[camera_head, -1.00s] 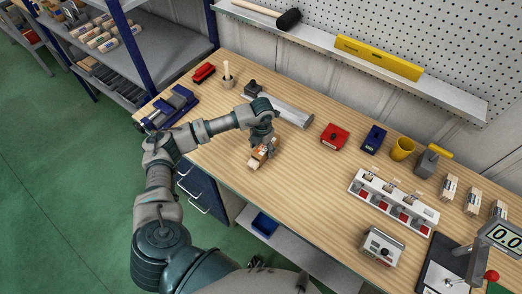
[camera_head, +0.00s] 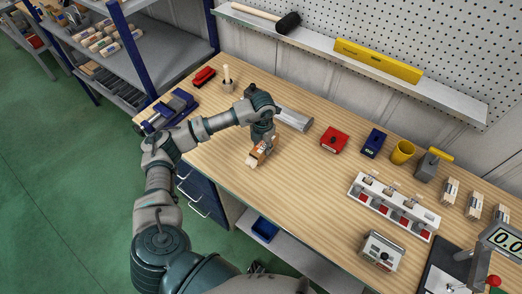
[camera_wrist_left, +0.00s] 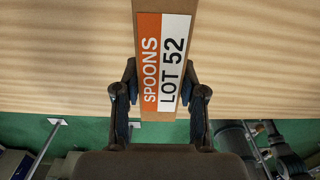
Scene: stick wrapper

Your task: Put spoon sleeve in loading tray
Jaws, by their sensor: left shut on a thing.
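The spoon sleeve is a brown box (camera_head: 257,154) in my left gripper (camera_head: 263,146), held over the left half of the wooden bench. In the left wrist view the sleeve (camera_wrist_left: 168,20) carries an orange and white label reading SPOONS LOT 52. My left gripper's fingers (camera_wrist_left: 162,95) are shut on both sides of it there. A long pale metal channel (camera_head: 294,119) lies behind my left wrist, partly hidden by it; I cannot tell if it is the loading tray. A white rack with red parts (camera_head: 354,194) stands to the right. My right gripper is not in view.
A red box (camera_head: 334,139), blue device (camera_head: 374,142) and yellow cup (camera_head: 402,151) stand at the back right. A switch box (camera_head: 381,251) sits near the front edge. A blue vise-like tool (camera_head: 172,106) is at left. The bench middle is clear.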

